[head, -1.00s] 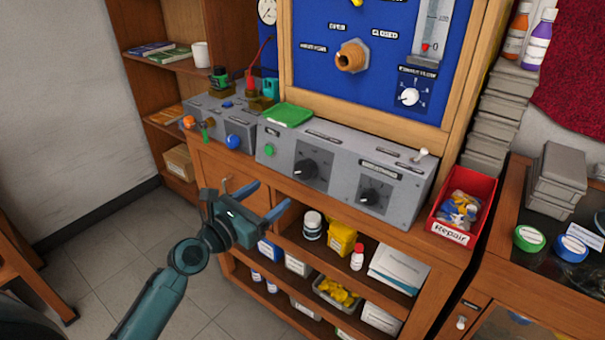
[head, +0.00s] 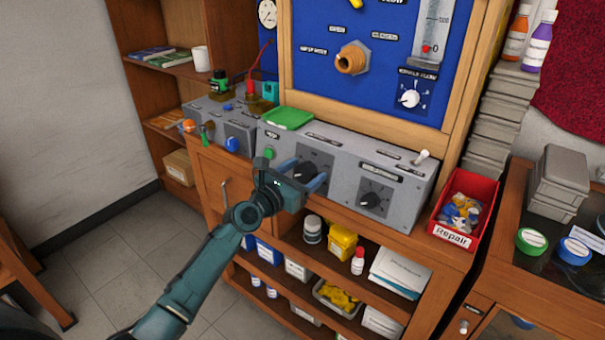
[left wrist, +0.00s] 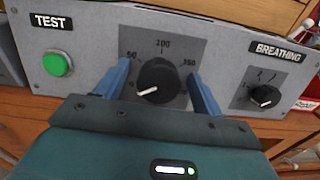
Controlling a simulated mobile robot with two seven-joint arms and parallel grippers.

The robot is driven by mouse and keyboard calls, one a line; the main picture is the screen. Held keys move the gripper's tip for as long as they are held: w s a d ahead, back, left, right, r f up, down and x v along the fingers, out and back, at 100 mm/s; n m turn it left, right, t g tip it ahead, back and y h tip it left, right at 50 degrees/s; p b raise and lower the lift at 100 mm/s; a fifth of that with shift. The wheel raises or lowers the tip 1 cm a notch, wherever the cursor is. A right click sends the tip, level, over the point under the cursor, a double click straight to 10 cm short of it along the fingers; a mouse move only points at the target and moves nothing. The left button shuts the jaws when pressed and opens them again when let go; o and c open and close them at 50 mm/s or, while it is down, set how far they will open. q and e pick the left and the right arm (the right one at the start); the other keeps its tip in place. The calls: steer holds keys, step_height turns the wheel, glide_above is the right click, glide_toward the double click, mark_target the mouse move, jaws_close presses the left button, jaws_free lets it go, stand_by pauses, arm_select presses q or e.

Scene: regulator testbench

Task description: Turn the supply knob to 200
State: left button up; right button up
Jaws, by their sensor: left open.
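The large black knob (head: 305,171) sits on the left dial plate of the grey sloped panel (head: 345,155). In the left wrist view the knob (left wrist: 157,80) has a white pointer toward the lower left. My left gripper (head: 304,174) is open in front of the panel. In the left wrist view its blue fingers (left wrist: 158,88) stand either side of the knob, with gaps visible. My right gripper is not in view.
A green TEST button (left wrist: 57,64) is left of the knob. A smaller BREATHING knob (left wrist: 265,96) is to the right. Shelves with bottles lie below.

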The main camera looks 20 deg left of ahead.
arm_select(q)
steer(key=shift+c, duration=0.5)
steer(key=c, duration=0.9)
